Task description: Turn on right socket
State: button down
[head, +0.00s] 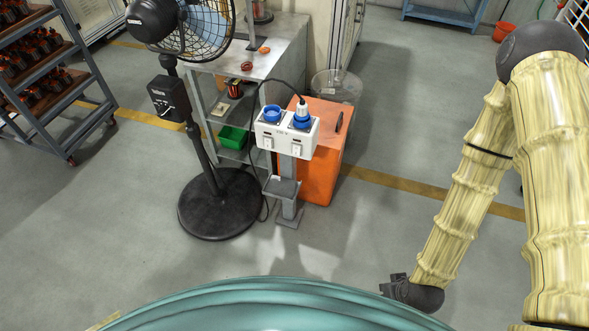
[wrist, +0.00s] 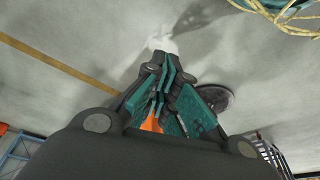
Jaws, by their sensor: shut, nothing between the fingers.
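The white socket box (head: 286,132) stands on a grey post in the middle of the head view. It carries two blue round sockets on top and a switch on the front below each. The right socket (head: 302,121) has a plug (head: 302,108) with a black cable in it. The right switch (head: 296,147) is too small to tell its position. The left socket (head: 272,114) looks empty. My gripper (head: 392,285) is low at the right, well apart from the box. In the wrist view my gripper's fingers (wrist: 160,92) are close together with nothing between them.
A black pedestal fan (head: 220,203) stands left of the box. An orange cabinet (head: 322,165) is right behind it, with a bin (head: 336,87) beyond. A shelf rack (head: 45,80) is at the left. The floor between my gripper and the box is clear.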

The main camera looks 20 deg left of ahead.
aim_at(296, 150)
jog(key=w+a+f+n+t+y+b, duration=0.2)
jog(key=w+a+n+t+b, duration=0.1)
jog(key=w+a+n+b, duration=0.45)
jog(key=w+a+f+n+t+y+b, duration=0.2)
jog(key=w+a+n+t+b, duration=0.15)
jog(key=w+a+b, duration=0.45)
jog(key=w+a+r+n+t+y+b, duration=0.1)
jog(key=w+a+r+n+y+b, duration=0.2)
jog(key=a, duration=0.5)
jog(key=w+a+r+n+t+y+b, duration=0.2)
jog(key=w+a+r+n+y+b, duration=0.1)
jog(key=w+a+n+b, duration=0.3)
jog(key=w+a+n, duration=0.1)
jog(key=w+a, duration=0.1)
jog(key=shift+a, duration=0.35)
jog(key=shift+w, duration=0.15)
jog(key=w+d+b+x, duration=0.2)
jog(key=x, duration=1)
jog(key=shift+w+a+f, duration=0.2)
jog(key=shift+w, duration=0.05)
